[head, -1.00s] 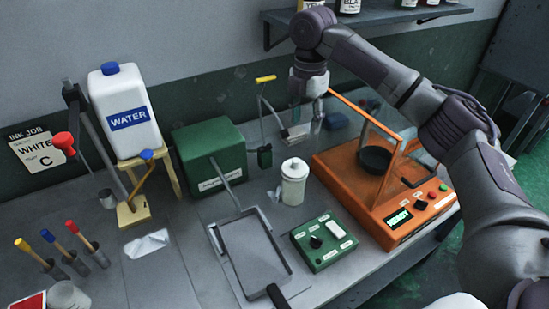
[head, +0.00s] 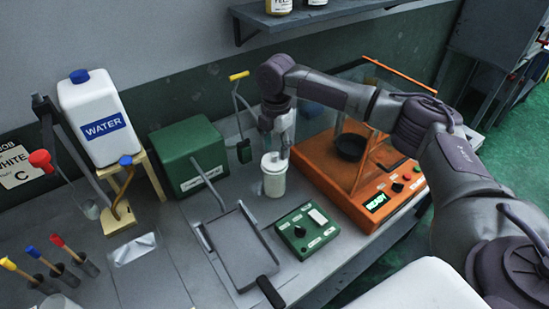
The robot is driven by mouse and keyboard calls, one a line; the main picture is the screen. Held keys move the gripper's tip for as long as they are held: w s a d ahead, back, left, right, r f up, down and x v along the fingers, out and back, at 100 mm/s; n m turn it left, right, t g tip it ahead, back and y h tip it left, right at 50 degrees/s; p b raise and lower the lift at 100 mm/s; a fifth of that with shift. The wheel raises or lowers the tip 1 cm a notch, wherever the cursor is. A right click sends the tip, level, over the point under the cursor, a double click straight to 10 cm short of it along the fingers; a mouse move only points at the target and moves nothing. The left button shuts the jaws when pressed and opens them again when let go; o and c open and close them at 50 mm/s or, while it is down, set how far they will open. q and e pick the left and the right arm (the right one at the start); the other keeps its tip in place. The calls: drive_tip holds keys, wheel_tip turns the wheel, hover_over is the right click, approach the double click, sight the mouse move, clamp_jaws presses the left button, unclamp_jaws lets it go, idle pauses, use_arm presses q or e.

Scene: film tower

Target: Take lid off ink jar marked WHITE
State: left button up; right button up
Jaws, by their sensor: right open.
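A white cylindrical jar (head: 273,182) stands upright on the bench between the green box and the orange machine. No marking on it can be read. My right gripper (head: 277,151) points down at the jar's top, with its jaws open. Its fingers partly cover the lid, and I cannot tell whether they touch it. The lid (head: 269,160) appears seated on the jar. My left gripper is out of view.
The orange machine (head: 373,203) stands close right of the jar, the green box (head: 188,155) to its left. A green control box (head: 306,231) and a grey tray (head: 211,247) lie in front. A wall card (head: 17,165) reads WHITE C. Bottles stand on a shelf (head: 340,20).

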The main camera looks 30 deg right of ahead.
sight(274, 159)
drive_tip(key=shift+a+f, duration=0.15)
drive_tip(key=shift+f, duration=1.25)
clamp_jaws()
